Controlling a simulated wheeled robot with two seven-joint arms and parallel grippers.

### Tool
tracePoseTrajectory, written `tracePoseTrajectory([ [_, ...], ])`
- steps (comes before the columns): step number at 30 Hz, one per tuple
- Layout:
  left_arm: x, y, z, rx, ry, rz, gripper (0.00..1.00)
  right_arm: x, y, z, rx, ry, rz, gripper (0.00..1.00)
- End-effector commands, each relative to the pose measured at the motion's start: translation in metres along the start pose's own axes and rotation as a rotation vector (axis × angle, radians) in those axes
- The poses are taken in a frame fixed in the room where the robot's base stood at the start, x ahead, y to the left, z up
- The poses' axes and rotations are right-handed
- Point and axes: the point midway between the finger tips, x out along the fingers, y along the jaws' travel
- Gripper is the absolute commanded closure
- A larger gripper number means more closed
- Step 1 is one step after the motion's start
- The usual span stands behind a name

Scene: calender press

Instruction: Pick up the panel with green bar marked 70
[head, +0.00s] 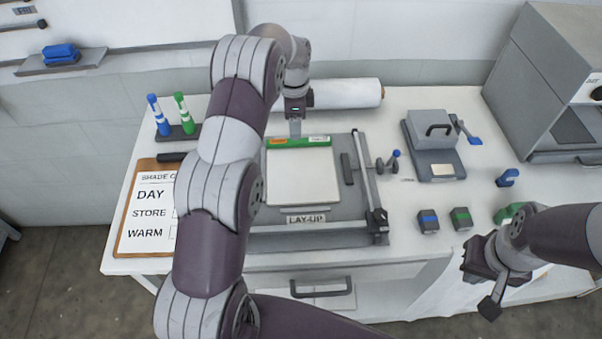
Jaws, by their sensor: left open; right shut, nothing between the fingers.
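A white panel (302,178) with a green bar (300,142) along its far edge lies flat on the grey lay-up board (350,236). The bar has an orange patch at its left end and a small pale label at its right; I cannot read a number. My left gripper (295,132) points down at the panel's far edge, over the green bar. It is open; whether its fingers touch the bar or straddle it is too small to tell. My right gripper (489,305) is shut and empty near the table's front right, away from the panel.
A shade card (148,235) lies left of the board, with blue and green markers (160,115) behind it. A white roll (345,93) lies at the back. Blue and green blocks (428,221), a grey press (434,145) and a large machine (548,80) stand to the right.

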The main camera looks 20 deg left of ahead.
Motion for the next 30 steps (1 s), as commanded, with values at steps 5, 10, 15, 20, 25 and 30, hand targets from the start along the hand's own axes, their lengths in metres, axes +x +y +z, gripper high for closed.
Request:
tracePoseTrajectory([
  [5,0.028,0.007,0.000,0.000,-0.001,0.005,0.47,-0.001,0.000,0.000,0.000,0.002,0.000,1.00],
  [10,0.047,0.006,0.000,0.000,0.000,0.000,0.47,-0.002,0.000,-0.001,0.000,0.001,0.000,1.00],
  [15,0.048,0.006,0.000,-0.001,0.000,0.000,0.47,-0.001,0.000,0.000,0.000,0.001,0.000,1.00],
  [20,0.048,0.006,0.000,-0.001,0.000,-0.001,0.96,-0.001,0.000,0.000,0.000,0.001,0.000,1.00],
  [25,0.048,0.005,-0.001,-0.001,0.000,-0.001,1.00,-0.001,0.000,0.000,0.000,0.001,0.000,1.00],
  [30,0.044,0.005,-0.001,-0.001,0.001,-0.003,1.00,0.001,0.000,0.000,0.000,0.001,0.000,1.00],
])
